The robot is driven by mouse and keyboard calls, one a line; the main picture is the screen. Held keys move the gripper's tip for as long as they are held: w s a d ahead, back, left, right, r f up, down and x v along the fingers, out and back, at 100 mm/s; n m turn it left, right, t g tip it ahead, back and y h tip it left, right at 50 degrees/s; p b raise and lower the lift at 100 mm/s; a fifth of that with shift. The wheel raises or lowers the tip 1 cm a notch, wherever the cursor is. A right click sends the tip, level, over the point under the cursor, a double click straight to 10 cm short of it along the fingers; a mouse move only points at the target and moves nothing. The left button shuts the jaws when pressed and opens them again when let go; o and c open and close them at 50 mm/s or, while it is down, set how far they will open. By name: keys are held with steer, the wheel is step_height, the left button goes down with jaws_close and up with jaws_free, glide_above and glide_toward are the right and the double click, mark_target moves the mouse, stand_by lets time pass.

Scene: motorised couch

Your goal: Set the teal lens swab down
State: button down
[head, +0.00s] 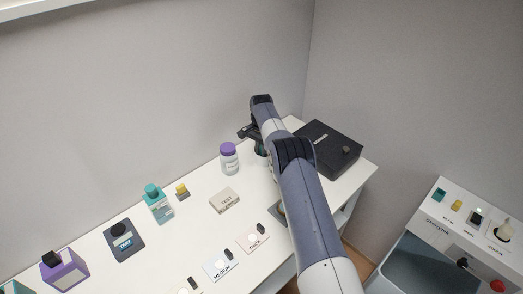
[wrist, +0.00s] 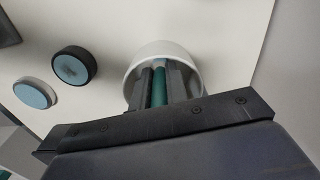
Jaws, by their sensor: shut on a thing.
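The teal lens swab (wrist: 159,87) is between the two dark fingers of my gripper (wrist: 161,82) in the wrist view. My gripper is shut on it. The swab and fingertips overlap the opening of a round white cup (wrist: 168,48). I cannot tell how deep the swab's end is or whether it touches the cup. In the head view my gripper (head: 258,146) is low over the back of the white table (head: 190,212), between a purple-capped bottle and a black box. My arm hides much of that area there.
The purple-capped bottle (head: 229,160) stands left of my gripper, the black box (head: 330,148) right. Two round blue-faced pieces, one dark-rimmed (wrist: 74,66) and one grey-rimmed (wrist: 35,92), lie left of the cup.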

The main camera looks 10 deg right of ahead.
steer(key=shift+f, duration=0.1)
steer(key=shift+f, duration=0.15)
steer(key=c, duration=1.4)
jaws_free()
steer(key=shift+r+p, duration=0.2)
steer(key=shift+p, duration=0.1)
step_height(320, 180, up, 10)
steer(key=shift+r+b, duration=0.25)
steer(key=shift+b, duration=0.7)
steer(key=shift+o, duration=0.4)
